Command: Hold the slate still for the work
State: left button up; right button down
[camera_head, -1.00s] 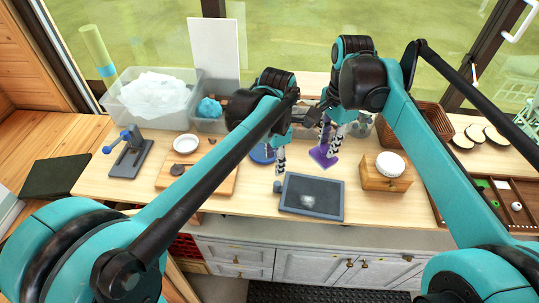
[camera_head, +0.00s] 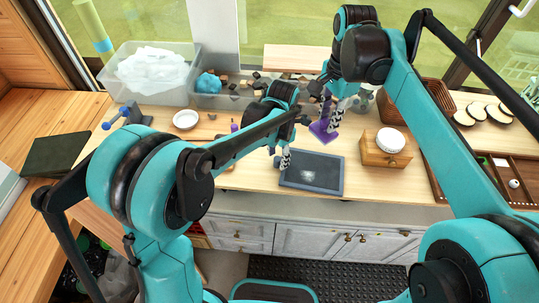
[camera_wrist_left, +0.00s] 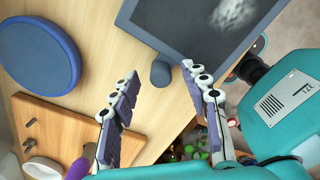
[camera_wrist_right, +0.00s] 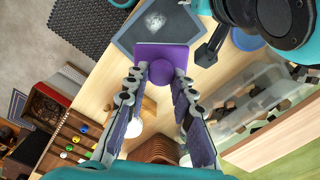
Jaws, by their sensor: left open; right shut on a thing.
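The slate (camera_head: 311,172), a dark panel in a blue-grey frame with a pale chalky smudge, lies flat on the bench near its front edge. It also shows in the left wrist view (camera_wrist_left: 205,22). A short blue-grey peg (camera_wrist_left: 161,73) stands at its edge. My left gripper (camera_wrist_left: 158,88) is open, its fingers to either side of the peg with gaps visible; in the head view it is at the slate's left edge. My right gripper (camera_wrist_right: 158,82) is shut on the round knob of a purple square-plated tool (camera_wrist_right: 158,52), behind the slate's back edge.
A wooden box with a white round top (camera_head: 390,141) stands right of the slate. A blue disc (camera_wrist_left: 38,53) and a wooden board (camera_wrist_left: 60,125) lie to its left. Clear tubs (camera_head: 118,88) stand at the back. A compartment tray is far right.

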pick_arm(q)
jog(key=shift+f, duration=0.4)
grip_shut()
dwell(0.6)
